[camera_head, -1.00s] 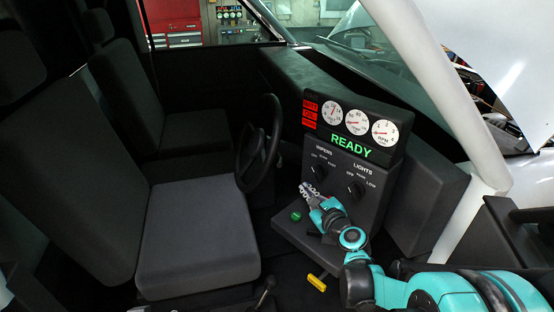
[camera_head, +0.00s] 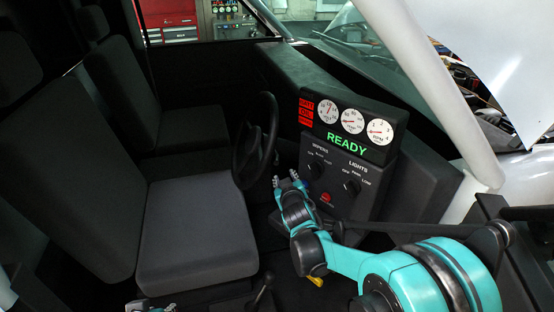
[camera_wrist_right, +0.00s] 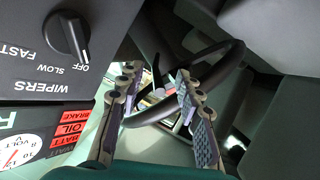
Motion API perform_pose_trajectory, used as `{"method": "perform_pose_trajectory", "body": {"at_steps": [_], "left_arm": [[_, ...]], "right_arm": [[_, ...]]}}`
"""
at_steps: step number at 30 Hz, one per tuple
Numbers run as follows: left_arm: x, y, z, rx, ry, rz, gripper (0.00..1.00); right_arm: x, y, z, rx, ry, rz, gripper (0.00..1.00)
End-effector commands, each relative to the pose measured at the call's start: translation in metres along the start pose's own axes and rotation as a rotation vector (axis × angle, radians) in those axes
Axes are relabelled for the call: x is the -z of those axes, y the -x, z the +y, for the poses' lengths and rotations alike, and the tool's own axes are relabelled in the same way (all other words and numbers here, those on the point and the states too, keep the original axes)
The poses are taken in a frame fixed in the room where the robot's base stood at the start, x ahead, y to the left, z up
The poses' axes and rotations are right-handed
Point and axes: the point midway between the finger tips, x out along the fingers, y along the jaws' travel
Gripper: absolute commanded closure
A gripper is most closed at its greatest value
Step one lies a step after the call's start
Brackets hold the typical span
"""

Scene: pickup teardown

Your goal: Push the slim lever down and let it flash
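The slim lever seems to be a thin dark stalk (camera_wrist_right: 157,74) beside the steering wheel in the right wrist view, between my fingertips in the picture. I cannot tell whether they touch it. In the head view I cannot make it out. My right gripper (camera_head: 288,182) is just right of the steering wheel (camera_head: 256,140), in front of the dash panel. In the wrist view its two fingers (camera_wrist_right: 155,85) are apart, with nothing visibly gripped. My left gripper (camera_head: 150,305) barely shows at the bottom edge, its fingers mostly cut off.
The dash panel has WIPERS (camera_head: 316,170) and LIGHTS (camera_head: 352,187) knobs, a red button (camera_head: 326,198) and a gauge cluster reading READY (camera_head: 346,144). The grey seat (camera_head: 195,225) lies left of the wheel. A short floor lever (camera_head: 262,290) stands near the bottom.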

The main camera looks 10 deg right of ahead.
Motion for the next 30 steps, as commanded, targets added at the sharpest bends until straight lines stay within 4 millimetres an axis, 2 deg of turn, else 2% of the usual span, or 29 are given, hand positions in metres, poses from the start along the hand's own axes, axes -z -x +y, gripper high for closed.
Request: {"method": "perform_pose_trajectory", "body": {"at_steps": [1, 3, 6, 8, 11, 21, 25, 30], "left_arm": [[0.001, 0.002, 0.0, 0.0, 0.0, 0.0, 0.69], [0.002, 0.003, 0.0, 0.0, 0.0, 0.0, 0.69], [0.002, 0.003, 0.0, 0.0, 0.0, 0.0, 0.69], [0.002, 0.003, 0.0, 0.0, 0.0, 0.0, 0.69], [0.001, 0.002, 0.0, 0.0, 0.0, 0.0, 0.69], [-0.002, -0.003, 0.0, 0.0, 0.0, 0.0, 0.69], [-0.002, -0.003, 0.0, 0.0, 0.0, 0.0, 0.69], [-0.003, -0.003, 0.0, 0.0, 0.0, 0.0, 0.69]], "right_arm": [[0.011, -0.001, -0.004, -0.014, 0.164, 0.016, 0.65], [0.021, -0.002, -0.006, -0.037, 0.358, 0.031, 0.65], [0.03, -0.002, -0.008, -0.06, 0.533, 0.045, 0.65], [0.033, -0.004, -0.009, -0.067, 0.585, 0.048, 0.65], [0.035, -0.013, -0.008, -0.072, 0.612, 0.049, 0.65], [0.038, -0.066, -0.005, -0.072, 0.606, 0.05, 0.65], [0.038, -0.077, -0.005, -0.071, 0.606, 0.05, 0.65], [0.039, -0.081, -0.004, -0.071, 0.605, 0.05, 0.65]]}}
